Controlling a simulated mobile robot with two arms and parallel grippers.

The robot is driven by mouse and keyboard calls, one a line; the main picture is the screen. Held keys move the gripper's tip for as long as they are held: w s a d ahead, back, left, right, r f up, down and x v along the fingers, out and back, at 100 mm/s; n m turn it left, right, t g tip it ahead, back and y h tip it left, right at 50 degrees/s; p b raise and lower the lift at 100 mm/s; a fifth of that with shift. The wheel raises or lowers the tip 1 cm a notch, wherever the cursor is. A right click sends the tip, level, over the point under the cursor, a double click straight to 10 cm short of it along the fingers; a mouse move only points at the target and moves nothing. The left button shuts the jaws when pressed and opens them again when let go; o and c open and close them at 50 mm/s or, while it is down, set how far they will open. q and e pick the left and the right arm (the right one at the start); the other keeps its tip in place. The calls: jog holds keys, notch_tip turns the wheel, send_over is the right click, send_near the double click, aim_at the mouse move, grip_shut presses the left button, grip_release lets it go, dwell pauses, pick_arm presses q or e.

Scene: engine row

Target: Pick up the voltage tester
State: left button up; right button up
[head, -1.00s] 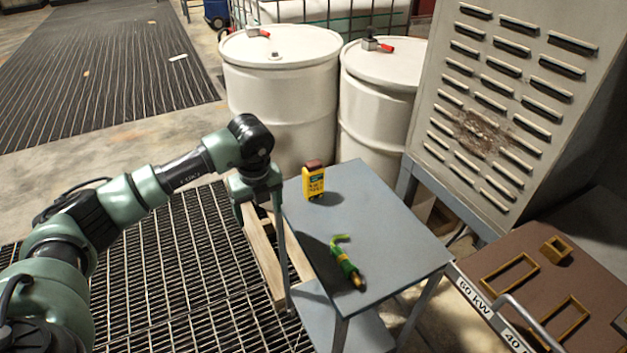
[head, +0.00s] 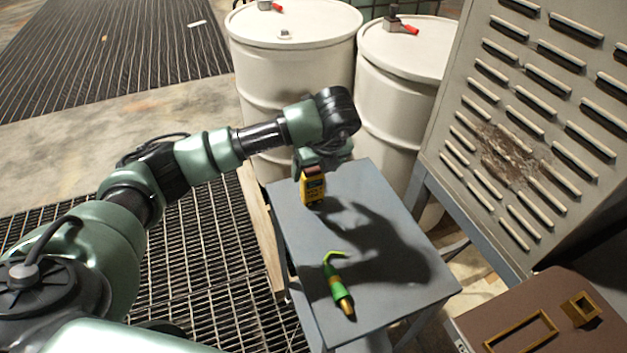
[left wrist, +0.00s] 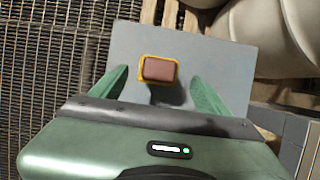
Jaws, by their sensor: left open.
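The voltage tester (head: 313,187) is a yellow block with a dark display and a reddish-brown top, standing upright on the grey table near its far left corner. In the left wrist view its brown top (left wrist: 160,69) shows from above, between and a little ahead of the green fingertips. My left gripper (left wrist: 160,82) is open over the table, one finger to each side of the tester, with a gap on both sides. In the head view the left gripper (head: 318,165) is just above and behind the tester, its fingers partly hidden. My right gripper is not in view.
A green tool with a yellow-brown end (head: 339,285) lies on the grey table (head: 385,300) nearer the front. White drums (head: 290,60) stand behind the table. A louvred cabinet (head: 510,150) and a brown panel with wooden frames (head: 480,325) are at the right.

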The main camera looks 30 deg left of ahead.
aim_at(312, 175)
pick_arm(q)
jog(key=shift+a+p+x, duration=0.25)
jog(key=shift+p+x, duration=0.6)
jog(key=shift+x, duration=1.5)
jog(key=shift+d, duration=0.1)
jog(key=c, duration=1.5)
grip_shut()
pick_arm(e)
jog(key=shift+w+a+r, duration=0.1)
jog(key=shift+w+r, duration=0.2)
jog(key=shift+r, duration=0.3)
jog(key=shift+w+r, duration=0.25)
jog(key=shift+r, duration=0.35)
pick_arm(q)
jog(key=shift+r, duration=0.1)
